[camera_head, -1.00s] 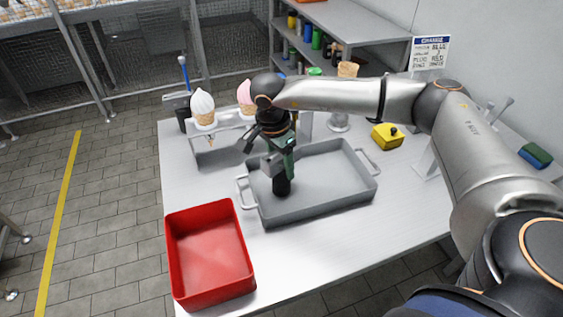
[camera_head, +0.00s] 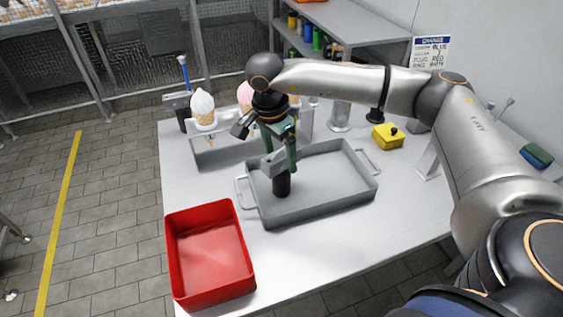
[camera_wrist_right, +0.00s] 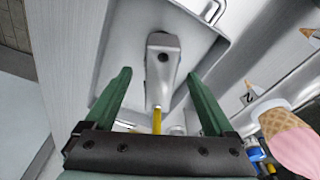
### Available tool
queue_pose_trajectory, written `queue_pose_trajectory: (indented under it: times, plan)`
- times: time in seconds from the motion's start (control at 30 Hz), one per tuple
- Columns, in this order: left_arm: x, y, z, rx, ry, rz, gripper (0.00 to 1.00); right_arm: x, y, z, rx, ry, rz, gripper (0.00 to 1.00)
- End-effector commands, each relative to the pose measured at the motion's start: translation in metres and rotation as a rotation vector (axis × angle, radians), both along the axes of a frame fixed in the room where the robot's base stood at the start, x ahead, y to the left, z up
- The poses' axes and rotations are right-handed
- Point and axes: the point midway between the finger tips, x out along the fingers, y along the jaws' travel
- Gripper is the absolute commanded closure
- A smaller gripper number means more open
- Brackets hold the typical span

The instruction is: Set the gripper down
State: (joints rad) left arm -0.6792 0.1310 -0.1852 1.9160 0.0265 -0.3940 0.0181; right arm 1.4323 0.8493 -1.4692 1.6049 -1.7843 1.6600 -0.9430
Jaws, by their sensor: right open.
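The gripper tool stands in the grey tray (camera_head: 330,203), with a grey head (camera_head: 274,164) above a dark cylinder (camera_head: 282,185). In the right wrist view its grey body (camera_wrist_right: 163,75) shows a dark round hole. My right gripper (camera_head: 281,160) has green fingers and points down over the tool. In the right wrist view the fingers (camera_wrist_right: 160,88) are spread on either side of the grey body, with gaps between. My left gripper is not in view.
A red bin (camera_head: 212,255) stands at the front left. A rack with ice cream cones (camera_head: 204,118) is behind the tray.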

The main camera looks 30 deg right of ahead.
Motion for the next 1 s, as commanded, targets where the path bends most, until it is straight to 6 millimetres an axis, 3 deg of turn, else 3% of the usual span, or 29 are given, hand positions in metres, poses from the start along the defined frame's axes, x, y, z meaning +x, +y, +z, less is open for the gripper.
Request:
queue_pose_trajectory:
  times: [0.2, 0.4, 1.0]
  plan:
    - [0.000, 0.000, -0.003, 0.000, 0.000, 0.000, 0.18, 0.000, 0.008, 0.048, 0.001, -0.004, 0.003, 0.11]
    - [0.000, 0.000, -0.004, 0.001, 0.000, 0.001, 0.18, -0.001, 0.012, 0.075, 0.000, -0.002, 0.002, 0.11]
    - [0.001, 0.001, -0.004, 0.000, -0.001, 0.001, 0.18, -0.002, 0.013, 0.082, 0.000, 0.000, 0.002, 0.11]
